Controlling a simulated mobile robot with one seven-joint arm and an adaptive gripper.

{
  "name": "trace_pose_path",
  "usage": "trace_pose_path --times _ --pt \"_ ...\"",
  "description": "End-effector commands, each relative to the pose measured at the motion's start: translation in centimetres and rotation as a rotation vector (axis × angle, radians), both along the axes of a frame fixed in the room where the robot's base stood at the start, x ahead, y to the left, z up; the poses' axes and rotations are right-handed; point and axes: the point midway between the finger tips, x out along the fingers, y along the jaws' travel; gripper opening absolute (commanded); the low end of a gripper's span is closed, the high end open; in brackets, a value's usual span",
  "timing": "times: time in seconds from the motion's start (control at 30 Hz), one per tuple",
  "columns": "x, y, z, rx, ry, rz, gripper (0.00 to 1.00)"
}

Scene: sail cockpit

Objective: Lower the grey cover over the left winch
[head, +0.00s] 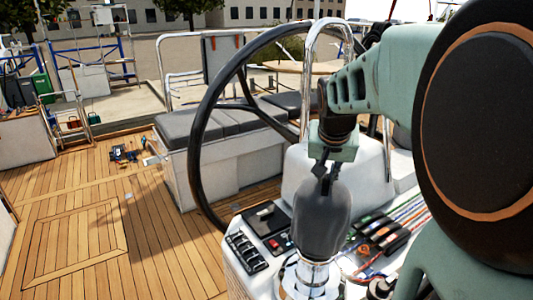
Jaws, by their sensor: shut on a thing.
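The grey cover (324,218) hangs from my gripper (324,176) near the middle of the head view. My gripper points down and is shut on the top of the cover. The shiny metal left winch (308,278) stands on the white console directly below the cover in the picture. The cover's lower end overlaps the upper part of the winch in this view. I cannot tell whether they touch or whether the cover is around the winch's top.
A black steering wheel (204,125) stands behind and left. A switch panel (246,252) is left of the winch. Rope clutches (380,233) with coloured lines lie right. A dark round part (382,288) is at the bottom right. The teak deck is mostly clear.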

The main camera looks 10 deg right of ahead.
Motion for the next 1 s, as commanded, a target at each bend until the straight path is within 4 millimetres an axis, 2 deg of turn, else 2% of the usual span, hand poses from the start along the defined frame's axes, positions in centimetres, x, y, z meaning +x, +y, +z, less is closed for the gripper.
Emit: trace_pose_path --times 0.1,0.53,1.0 --pt "0.0 0.0 -1.0 0.000 -0.001 0.000 0.00" --pt "0.0 0.0 -1.3 0.000 -0.001 0.000 0.00" --pt "0.0 0.0 -5.0 0.000 0.000 0.000 0.00"
